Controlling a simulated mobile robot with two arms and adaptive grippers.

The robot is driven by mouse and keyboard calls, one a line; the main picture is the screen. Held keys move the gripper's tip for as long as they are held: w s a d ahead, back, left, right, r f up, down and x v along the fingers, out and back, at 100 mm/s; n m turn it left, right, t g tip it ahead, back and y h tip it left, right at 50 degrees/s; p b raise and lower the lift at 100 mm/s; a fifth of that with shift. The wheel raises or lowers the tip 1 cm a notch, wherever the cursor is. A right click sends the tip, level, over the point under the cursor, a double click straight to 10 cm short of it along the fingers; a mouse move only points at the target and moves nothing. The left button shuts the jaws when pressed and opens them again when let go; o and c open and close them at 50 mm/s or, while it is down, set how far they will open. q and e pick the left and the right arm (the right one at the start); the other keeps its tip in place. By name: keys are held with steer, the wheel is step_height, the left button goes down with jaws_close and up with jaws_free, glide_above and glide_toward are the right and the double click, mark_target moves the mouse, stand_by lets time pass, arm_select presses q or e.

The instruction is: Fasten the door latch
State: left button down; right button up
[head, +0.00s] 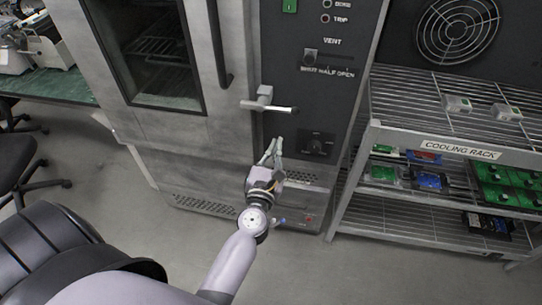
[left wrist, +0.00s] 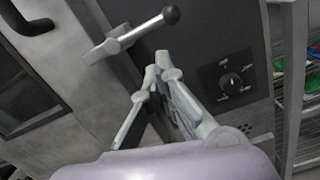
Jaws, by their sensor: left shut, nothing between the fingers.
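The door latch (head: 266,101) is a metal lever with a dark ball end, on the right edge of the grey oven door (head: 225,140). Its handle points right, roughly level, in the head view. In the left wrist view the latch (left wrist: 130,37) lies above the fingertips, with its ball end toward the upper right. My left gripper (head: 273,146) is just below the latch, apart from it. Its fingers (left wrist: 161,70) are shut and hold nothing. My right gripper is not in view.
A rotary knob (head: 318,146) sits on the dark panel right of my gripper. A vertical door handle (head: 219,45) is at the upper left of the latch. A cooling rack (head: 433,146) with circuit boards stands at right. Open floor lies in front.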

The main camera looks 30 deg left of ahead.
arm_select(q)
steer(key=shift+v, duration=1.7)
